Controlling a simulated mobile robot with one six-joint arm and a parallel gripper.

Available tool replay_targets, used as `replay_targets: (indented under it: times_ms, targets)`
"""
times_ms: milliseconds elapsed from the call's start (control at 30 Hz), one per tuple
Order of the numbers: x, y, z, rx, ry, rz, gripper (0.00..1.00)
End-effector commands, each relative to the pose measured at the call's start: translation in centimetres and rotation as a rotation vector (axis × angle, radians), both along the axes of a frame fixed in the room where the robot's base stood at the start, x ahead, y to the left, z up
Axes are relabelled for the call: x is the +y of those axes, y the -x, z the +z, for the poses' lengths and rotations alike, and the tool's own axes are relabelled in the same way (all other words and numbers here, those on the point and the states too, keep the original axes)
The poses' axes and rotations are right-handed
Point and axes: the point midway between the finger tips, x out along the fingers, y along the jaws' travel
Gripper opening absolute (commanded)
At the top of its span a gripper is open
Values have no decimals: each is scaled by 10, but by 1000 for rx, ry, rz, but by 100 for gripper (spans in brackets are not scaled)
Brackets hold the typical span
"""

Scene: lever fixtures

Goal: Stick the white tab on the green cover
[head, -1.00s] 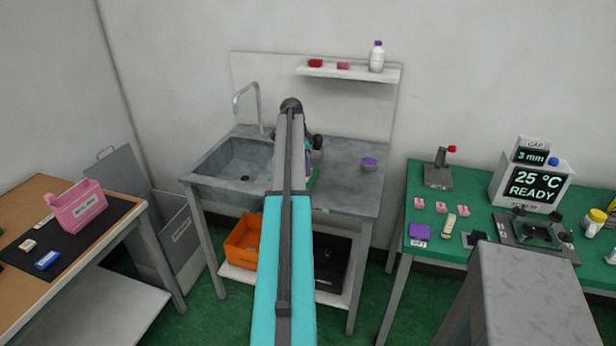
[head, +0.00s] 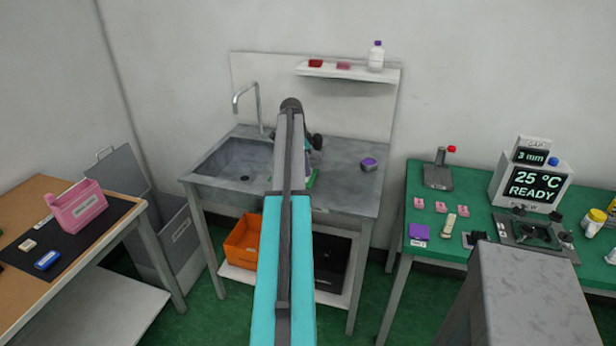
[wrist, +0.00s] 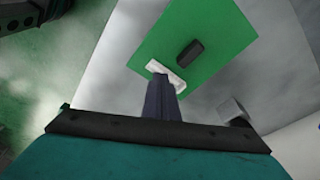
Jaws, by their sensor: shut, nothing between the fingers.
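The green cover (wrist: 215,40) is a flat green panel with a dark oblong knob in the upper middle of the wrist view. The white tab (wrist: 168,74) is a small white strip on the cover's near-left part, at the tips of my fingers. My gripper (wrist: 162,82) is shut, its dark fingers together and pointing at the tab; they overlap its near side in the picture. I cannot tell whether they touch it. In the head view my arm hides most of the cover, and only a green sliver (head: 313,179) shows beside it on the sink counter.
The grey sink counter (head: 345,180) has a basin on the left and a purple round item (head: 369,163) on the right. A shelf (head: 345,73) hangs above. A green table (head: 450,245) with small items stands right, a wooden table (head: 25,200) left.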

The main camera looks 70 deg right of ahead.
Motion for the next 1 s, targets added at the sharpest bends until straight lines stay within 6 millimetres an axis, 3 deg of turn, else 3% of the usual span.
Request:
replay_targets:
  times_ms: [1000]
  targets:
    - [0,0,-12,0,0,0,0]
